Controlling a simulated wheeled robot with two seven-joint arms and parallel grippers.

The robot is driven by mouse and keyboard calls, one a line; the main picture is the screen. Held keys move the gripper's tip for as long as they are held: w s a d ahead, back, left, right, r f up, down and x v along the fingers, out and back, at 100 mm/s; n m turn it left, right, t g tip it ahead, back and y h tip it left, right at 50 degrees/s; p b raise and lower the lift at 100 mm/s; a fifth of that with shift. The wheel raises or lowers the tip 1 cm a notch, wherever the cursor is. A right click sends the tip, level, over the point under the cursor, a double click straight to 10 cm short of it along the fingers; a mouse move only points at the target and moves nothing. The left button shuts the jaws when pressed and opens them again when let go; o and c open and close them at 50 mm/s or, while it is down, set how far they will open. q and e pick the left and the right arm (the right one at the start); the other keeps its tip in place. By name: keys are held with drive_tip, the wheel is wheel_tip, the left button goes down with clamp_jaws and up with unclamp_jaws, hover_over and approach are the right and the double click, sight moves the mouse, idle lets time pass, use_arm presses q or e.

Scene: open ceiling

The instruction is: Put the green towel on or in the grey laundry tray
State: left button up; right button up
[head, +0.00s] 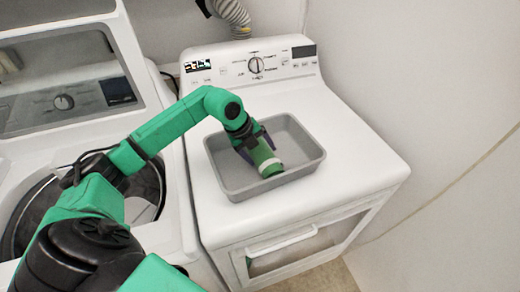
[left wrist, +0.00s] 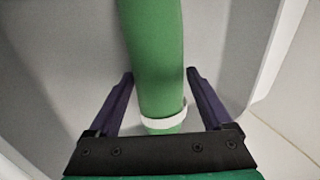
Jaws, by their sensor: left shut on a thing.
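The green towel (head: 265,160) is a roll with a white band near one end. It is inside the outline of the grey laundry tray (head: 232,172), low over or on its floor; I cannot tell if it touches. My left gripper (head: 258,146) reaches down into the tray and is shut on the towel. In the left wrist view the towel (left wrist: 153,60) runs between the two dark fingers (left wrist: 162,98), with the white band near the palm. My right gripper is not in view.
The tray stands on top of a white dryer (head: 345,140) with a control panel at its back. A white washer (head: 75,145) with its lid up stands to the left. A wall rises close on the right. The dryer top around the tray is clear.

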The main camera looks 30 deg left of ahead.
use_arm(q)
drive_tip(key=o, duration=1.5)
drive_tip(key=shift+w, duration=0.15)
drive_tip(key=shift+c, duration=0.2)
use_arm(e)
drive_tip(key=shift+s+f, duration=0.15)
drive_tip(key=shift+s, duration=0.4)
use_arm(q)
drive_tip(key=b+v, duration=0.2)
drive_tip(key=v, duration=1)
drive_tip(key=shift+b, duration=0.35)
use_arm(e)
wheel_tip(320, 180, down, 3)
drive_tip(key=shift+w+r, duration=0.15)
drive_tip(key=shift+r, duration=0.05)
